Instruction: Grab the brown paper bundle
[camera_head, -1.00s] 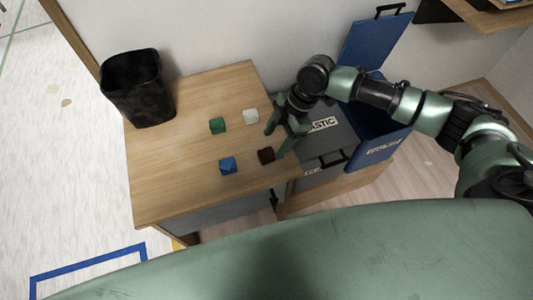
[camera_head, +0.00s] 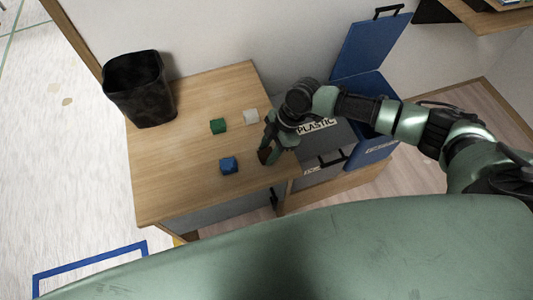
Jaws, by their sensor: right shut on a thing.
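The brown paper bundle (camera_head: 265,155) is a small dark brown block near the right edge of the wooden table. My right gripper (camera_head: 269,154) is lowered over it from the upper right and is shut on it; the fingers hide part of it. The bundle appears to be at the tabletop still; any gap beneath it cannot be told. My left gripper is not in view.
On the table (camera_head: 180,190) lie a blue block (camera_head: 228,165), a green block (camera_head: 218,126) and a white block (camera_head: 250,117). A black bin (camera_head: 140,90) stands at the back left. A grey bin labelled PLASTIC (camera_head: 335,140) and an open blue bin (camera_head: 375,150) stand right.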

